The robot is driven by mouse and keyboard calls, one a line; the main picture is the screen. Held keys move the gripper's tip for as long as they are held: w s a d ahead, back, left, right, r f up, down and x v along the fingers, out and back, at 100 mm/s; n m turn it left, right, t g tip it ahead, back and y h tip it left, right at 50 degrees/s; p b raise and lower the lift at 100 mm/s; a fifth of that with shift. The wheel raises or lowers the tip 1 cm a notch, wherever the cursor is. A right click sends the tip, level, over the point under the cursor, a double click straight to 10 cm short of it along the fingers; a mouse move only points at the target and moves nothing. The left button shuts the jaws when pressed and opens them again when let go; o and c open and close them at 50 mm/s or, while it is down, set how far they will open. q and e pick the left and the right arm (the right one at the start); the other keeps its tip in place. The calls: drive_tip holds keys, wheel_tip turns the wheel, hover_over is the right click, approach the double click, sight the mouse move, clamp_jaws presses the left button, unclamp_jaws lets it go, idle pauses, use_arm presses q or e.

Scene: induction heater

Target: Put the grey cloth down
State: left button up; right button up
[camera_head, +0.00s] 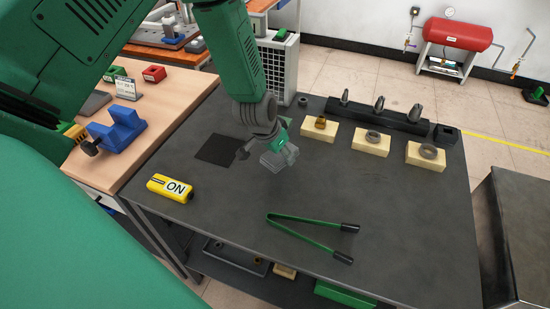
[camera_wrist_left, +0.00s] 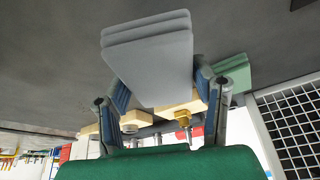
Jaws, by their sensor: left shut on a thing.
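The folded grey cloth (camera_wrist_left: 152,60) fills the upper middle of the left wrist view as a stack of a few layers. My left gripper (camera_wrist_left: 160,90) is shut on it, with a finger on each side. In the head view the grey cloth (camera_head: 275,158) hangs at the fingers of my left gripper (camera_head: 268,156), over the dark table (camera_head: 220,215). I cannot tell how large the gap to the tabletop is. My right gripper is in neither view.
A black square pad (camera_head: 214,150) lies left of the gripper. A yellow "ON" block (camera_head: 170,188) and green tongs (camera_head: 300,222) lie nearer. Wooden blocks with rings (camera_head: 371,141) and a dark rack (camera_head: 378,115) stand at the back right.

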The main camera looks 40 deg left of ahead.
use_arm(q)
drive_tip(key=shift+f, duration=0.45)
drive_tip(key=f, duration=0.3)
drive_tip(key=shift+a+f, duration=0.15)
drive_tip(key=shift+a, duration=0.05)
drive_tip(key=shift+a+f, duration=0.2)
drive_tip(key=shift+f, duration=0.3)
drive_tip(key=shift+d+f, duration=0.15)
drive_tip(key=shift+d, duration=0.1)
drive_tip(key=o, duration=1.2)
drive_tip(key=shift+s, duration=0.1)
